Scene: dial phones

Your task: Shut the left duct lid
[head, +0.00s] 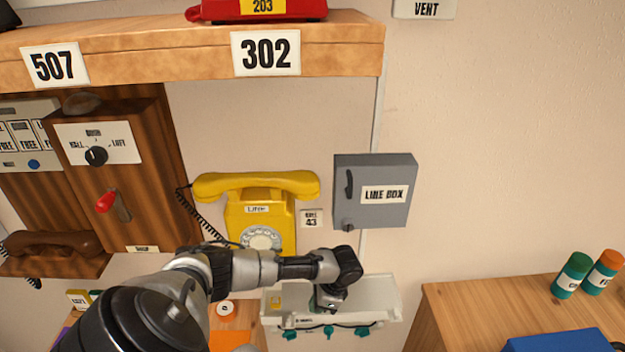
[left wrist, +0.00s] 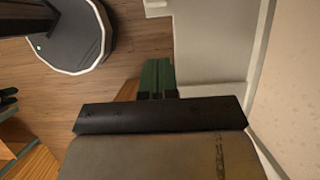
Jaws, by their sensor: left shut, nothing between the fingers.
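My left arm comes in from the lower left, and my left gripper (head: 329,301) points down over a white box-like unit (head: 378,298) low against the wall. Teal knobs (head: 328,331) line the unit's front. I cannot tell which part of it is the left duct lid, or whether a lid stands open; my gripper and forearm hide some of it. In the left wrist view the gripper (left wrist: 157,72) is shut and empty, with a pale panel (left wrist: 212,45) beside it. Contact cannot be made out. My right gripper is not in view.
A grey line box (head: 375,205) and a yellow phone (head: 260,205) hang above the unit. A wooden counter (head: 480,300) with two small canisters (head: 572,275) and a blue object (head: 560,342) stands to the right. A wooden shelf (head: 190,55) crosses above.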

